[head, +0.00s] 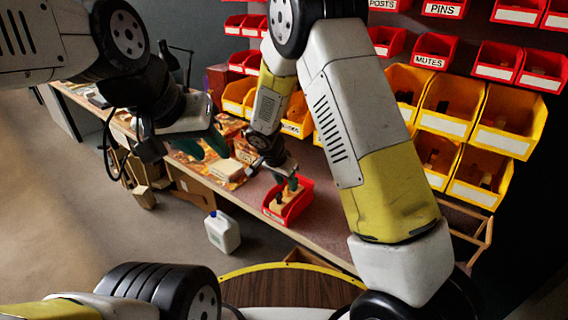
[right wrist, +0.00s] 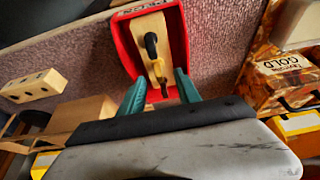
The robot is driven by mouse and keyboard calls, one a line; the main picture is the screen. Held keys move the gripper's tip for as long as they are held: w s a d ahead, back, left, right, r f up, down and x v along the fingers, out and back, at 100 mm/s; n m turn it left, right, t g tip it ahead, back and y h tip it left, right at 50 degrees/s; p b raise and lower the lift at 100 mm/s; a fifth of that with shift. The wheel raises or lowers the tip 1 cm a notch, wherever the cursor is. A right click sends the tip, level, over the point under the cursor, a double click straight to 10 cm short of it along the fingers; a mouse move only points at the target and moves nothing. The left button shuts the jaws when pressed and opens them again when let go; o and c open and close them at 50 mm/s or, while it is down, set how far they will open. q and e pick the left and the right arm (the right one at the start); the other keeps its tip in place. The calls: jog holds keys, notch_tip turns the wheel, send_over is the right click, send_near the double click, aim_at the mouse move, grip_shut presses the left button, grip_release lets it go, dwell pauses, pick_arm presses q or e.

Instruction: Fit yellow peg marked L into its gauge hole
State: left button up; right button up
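A red bin (head: 300,207) sits on the bench and also shows in the right wrist view (right wrist: 122,42). In it lies a pale wooden block (right wrist: 143,28) with a black upright piece (right wrist: 151,46) and a small yellow peg (right wrist: 163,86) at its near end. No L mark is readable. My right gripper (right wrist: 160,82) is at the bin, open, with its green fingers apart on either side of the yellow peg. A wooden block with several dark holes (right wrist: 32,86) lies left of the bin in the right wrist view.
A box marked GOLD (right wrist: 285,75) stands beside the bin. A pale block (head: 227,169) lies on the bench. Red and yellow bins (head: 447,103) fill the rack behind. A white jug (head: 222,232) stands below the bench front.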

aim_at(288, 194)
jog(key=shift+x, duration=1.3)
grip_shut()
